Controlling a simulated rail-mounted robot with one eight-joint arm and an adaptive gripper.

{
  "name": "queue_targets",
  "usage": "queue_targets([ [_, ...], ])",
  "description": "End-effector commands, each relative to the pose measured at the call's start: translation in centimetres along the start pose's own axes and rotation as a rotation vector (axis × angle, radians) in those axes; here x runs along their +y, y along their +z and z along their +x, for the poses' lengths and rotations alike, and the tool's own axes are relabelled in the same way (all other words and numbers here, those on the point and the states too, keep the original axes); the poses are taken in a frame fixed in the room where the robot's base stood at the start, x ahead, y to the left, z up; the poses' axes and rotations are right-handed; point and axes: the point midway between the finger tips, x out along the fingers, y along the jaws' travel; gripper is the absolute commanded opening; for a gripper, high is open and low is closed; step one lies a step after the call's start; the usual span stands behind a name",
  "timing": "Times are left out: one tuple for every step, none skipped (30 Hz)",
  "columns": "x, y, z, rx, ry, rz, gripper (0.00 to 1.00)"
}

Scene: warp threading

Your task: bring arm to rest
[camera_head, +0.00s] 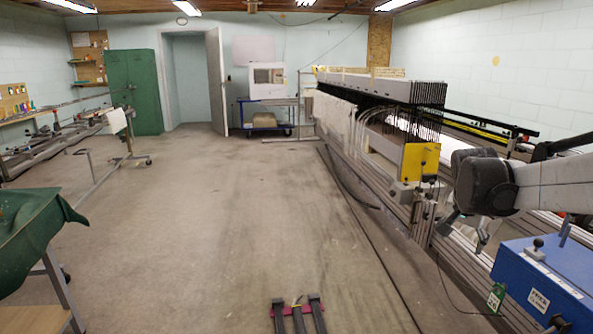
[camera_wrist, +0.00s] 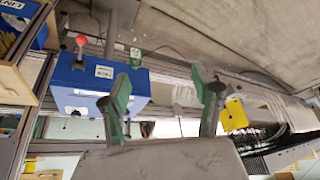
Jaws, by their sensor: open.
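My arm reaches in from the right edge in the head view. It ends in a dark rounded joint, and my gripper (camera_head: 467,230) hangs below it, partly hidden. In the wrist view, my gripper (camera_wrist: 165,93) has its two green-padded fingers spread wide apart, with nothing between them. The gripper is over the side of the long loom-like machine (camera_head: 345,150), between its yellow plate (camera_head: 420,161) and the blue box (camera_head: 545,280). The yellow plate (camera_wrist: 234,115) and the blue box (camera_wrist: 85,88) also show in the wrist view.
Metal rails run along the machine near my gripper. A wide grey floor (camera_head: 220,220) is clear in the middle. A green-draped stand (camera_head: 30,235) is at the left, a green cabinet (camera_head: 135,90) and a blue cart (camera_head: 265,120) at the back.

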Motion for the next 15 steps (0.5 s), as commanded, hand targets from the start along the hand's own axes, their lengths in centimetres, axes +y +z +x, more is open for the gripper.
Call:
queue_targets([
  [-0.1, 1.2, -1.8, 0.003, -0.016, -0.031, 0.61],
  [-0.2, 1.9, -2.6, 0.005, -0.027, -0.051, 0.61],
  [-0.3, 2.9, -3.7, 0.009, -0.041, -0.077, 0.61],
  [-0.3, 3.6, -4.5, 0.012, -0.051, -0.097, 0.61],
  [-0.3, 4.3, -5.3, 0.015, -0.060, -0.116, 0.61],
  [-0.3, 5.3, -6.3, 0.018, -0.073, -0.142, 0.61],
  [-0.3, 6.0, -7.1, 0.022, -0.084, -0.163, 0.61],
  [-0.3, 6.8, -7.8, 0.025, -0.094, -0.181, 0.61],
  [-0.2, 7.8, -8.7, 0.029, -0.107, -0.207, 0.61],
  [-0.1, 8.6, -9.3, 0.033, -0.117, -0.226, 0.61],
  [-0.1, 9.3, -10.0, 0.036, -0.126, -0.247, 0.61],
  [0.1, 10.3, -10.8, 0.042, -0.139, -0.272, 0.61],
  [0.1, 11.1, -11.3, 0.046, -0.149, -0.291, 0.61],
  [0.2, 11.9, -11.9, 0.049, -0.159, -0.309, 0.61],
  [0.4, 13.0, -12.6, 0.054, -0.172, -0.335, 0.61],
])
